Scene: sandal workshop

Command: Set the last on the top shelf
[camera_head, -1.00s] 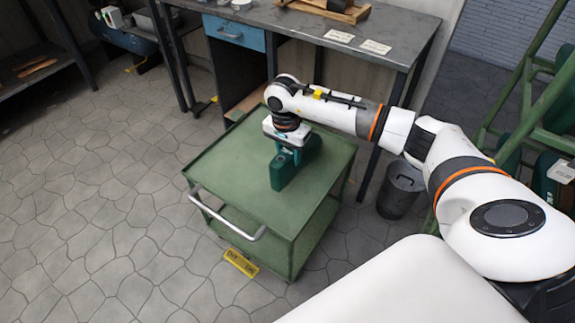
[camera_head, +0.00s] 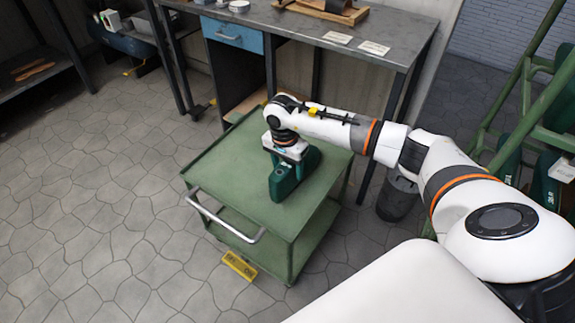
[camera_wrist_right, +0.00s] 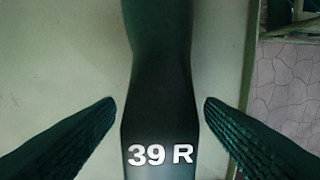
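The last (camera_head: 283,187), dark green and marked "39 R", is on the top shelf (camera_head: 235,165) of a green cart and appears to rest on it. It also fills the middle of the right wrist view (camera_wrist_right: 158,70). My right gripper (camera_head: 287,166) is directly over the last and hides part of it. In the wrist view its two fingers (camera_wrist_right: 157,108) stand on either side of the last, with a narrow gap on each side, so it is open around the last. My left gripper is not in view.
The cart has a front handle (camera_head: 225,222) and a lower shelf (camera_head: 240,228). A workbench (camera_head: 385,22) with a blue drawer stands behind it, and a dark bin (camera_head: 397,197) stands to its right. A yellow floor sign (camera_head: 240,265) lies in front. The shelf around the last is clear.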

